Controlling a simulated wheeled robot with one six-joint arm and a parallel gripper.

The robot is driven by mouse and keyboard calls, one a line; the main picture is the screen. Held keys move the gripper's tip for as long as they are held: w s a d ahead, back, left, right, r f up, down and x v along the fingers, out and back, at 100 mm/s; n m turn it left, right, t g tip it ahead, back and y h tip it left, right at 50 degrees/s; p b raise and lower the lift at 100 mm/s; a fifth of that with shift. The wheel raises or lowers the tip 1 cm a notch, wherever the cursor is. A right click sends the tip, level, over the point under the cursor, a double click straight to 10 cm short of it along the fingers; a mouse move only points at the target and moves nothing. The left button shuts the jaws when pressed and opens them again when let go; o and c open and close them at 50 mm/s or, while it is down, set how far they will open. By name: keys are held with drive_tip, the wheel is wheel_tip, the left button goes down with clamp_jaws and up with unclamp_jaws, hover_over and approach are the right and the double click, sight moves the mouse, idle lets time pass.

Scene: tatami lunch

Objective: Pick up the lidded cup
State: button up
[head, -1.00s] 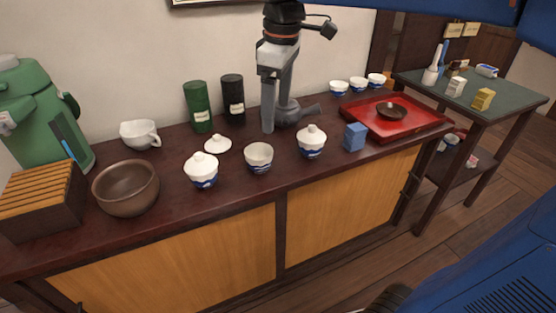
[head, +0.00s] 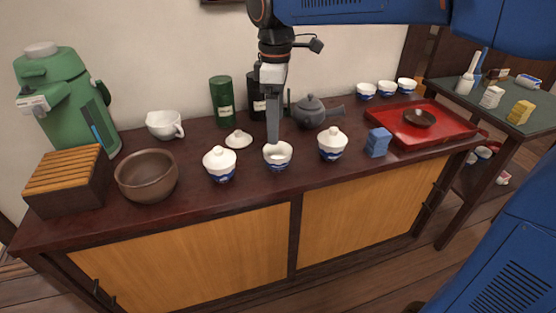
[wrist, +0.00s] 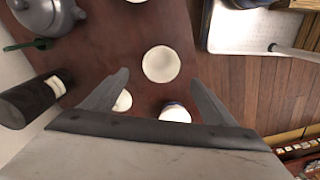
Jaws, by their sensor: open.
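One white-and-blue lidded cup (head: 220,164) stands left of centre on the dark counter. Another lidded cup (head: 332,144) stands to the right. Between them is a similar open cup (head: 278,155) without a lid. My gripper (head: 272,140) is open and empty, pointing down; in the head view its tip overlaps the open cup's rim. In the wrist view a round white cup (wrist: 161,64), seemingly the open one, lies between my spread fingers (wrist: 159,82). Below it, a cup with a blue edge (wrist: 176,113) is partly hidden by my gripper body.
A loose lid (head: 238,139) lies behind the cups. A brown bowl (head: 147,176) and white pouring cup (head: 164,125) are left. Behind stand a green canister (head: 222,102), a black canister and a grey teapot (head: 311,112). A blue block (head: 377,143) and red tray (head: 448,126) are right.

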sight(277, 150)
drive_tip(key=shift+s+d+f, duration=0.1)
drive_tip(key=shift+f, duration=2.25)
drive_tip(key=shift+d+f, duration=0.1)
drive_tip(key=shift+f, duration=2.25)
drive_tip(key=c, duration=1.2)
